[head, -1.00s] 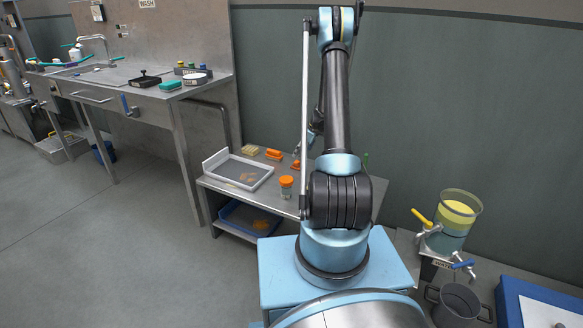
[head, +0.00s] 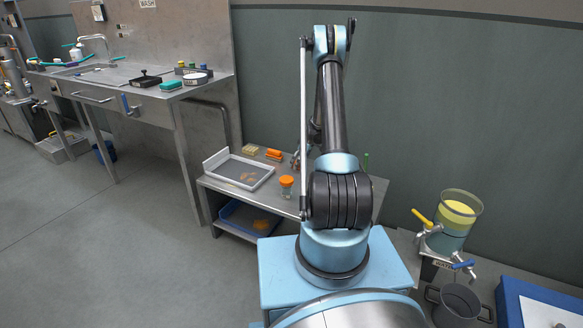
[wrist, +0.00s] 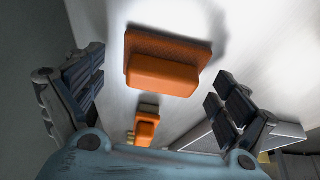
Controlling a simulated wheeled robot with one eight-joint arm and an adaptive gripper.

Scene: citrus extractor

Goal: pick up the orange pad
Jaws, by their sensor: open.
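In the wrist view an orange pad (wrist: 165,62), a flat block with a smaller block raised on it, lies on the pale steel table top. My gripper (wrist: 160,78) is open. One finger is on each side of the pad in the picture, with visible gaps and no contact. A second, similar orange piece (wrist: 146,128) shows farther off, below it in the picture; in the head view it lies (head: 274,154) near the back of the low table. In the head view my gripper (head: 296,160) is low over this table, mostly behind my arm, and the nearer pad is hidden there.
The low table also holds a white-framed tray (head: 240,171), a yellowish pad (head: 250,150) and an orange-lidded jar (head: 287,187). A blue bin (head: 238,222) is on the shelf below. The wall stands close behind the table.

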